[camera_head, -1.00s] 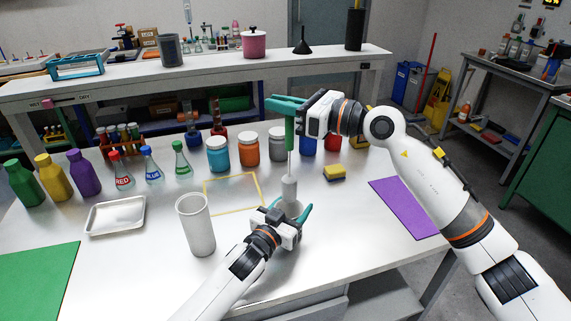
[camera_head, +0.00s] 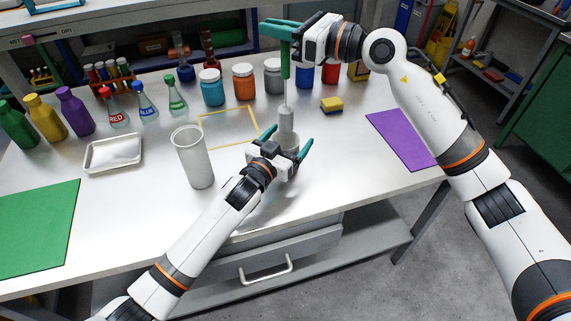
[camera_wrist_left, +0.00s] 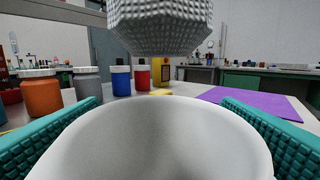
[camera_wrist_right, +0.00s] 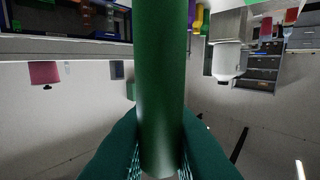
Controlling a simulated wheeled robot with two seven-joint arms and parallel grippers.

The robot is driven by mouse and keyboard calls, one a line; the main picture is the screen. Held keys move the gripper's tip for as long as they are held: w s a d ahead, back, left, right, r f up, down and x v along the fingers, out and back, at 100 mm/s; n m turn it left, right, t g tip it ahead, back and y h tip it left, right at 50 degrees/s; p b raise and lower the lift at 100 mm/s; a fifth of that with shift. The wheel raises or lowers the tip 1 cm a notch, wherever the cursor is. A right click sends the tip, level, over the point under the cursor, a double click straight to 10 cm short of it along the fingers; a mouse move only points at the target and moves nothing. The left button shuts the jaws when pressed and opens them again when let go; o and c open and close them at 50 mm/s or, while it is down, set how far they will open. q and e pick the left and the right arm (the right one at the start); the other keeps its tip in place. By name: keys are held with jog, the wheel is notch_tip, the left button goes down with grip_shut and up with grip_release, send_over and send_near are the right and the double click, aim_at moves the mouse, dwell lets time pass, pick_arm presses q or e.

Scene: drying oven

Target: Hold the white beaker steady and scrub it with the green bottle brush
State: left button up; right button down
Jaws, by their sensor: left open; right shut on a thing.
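The white beaker (camera_head: 289,139) stands near the table's front edge, partly hidden by my left gripper (camera_head: 288,138). In the left wrist view its wide rim (camera_wrist_left: 150,108) fills the lower middle, with a teal finger on each side; the fingers are open around it. My right gripper (camera_head: 273,27) is shut on the green handle of the bottle brush (camera_head: 286,62), which hangs upright, bristles down. The grey bristle head (camera_wrist_left: 160,25) is above the beaker's rim in the left wrist view. The handle (camera_wrist_right: 160,80) fills the middle of the right wrist view.
A tall pale cylinder (camera_head: 193,160) stands left of my left gripper. A yellow square outline (camera_head: 203,117), a metal tray (camera_head: 113,171), a sponge (camera_head: 331,105) and a purple mat (camera_head: 402,139) lie around. Jars and bottles line the back.

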pick_arm(q)
jog(key=v, duration=1.1)
jog(key=shift+s+a, duration=0.1)
jog(key=shift+s, duration=0.15)
jog(key=shift+w, duration=0.1)
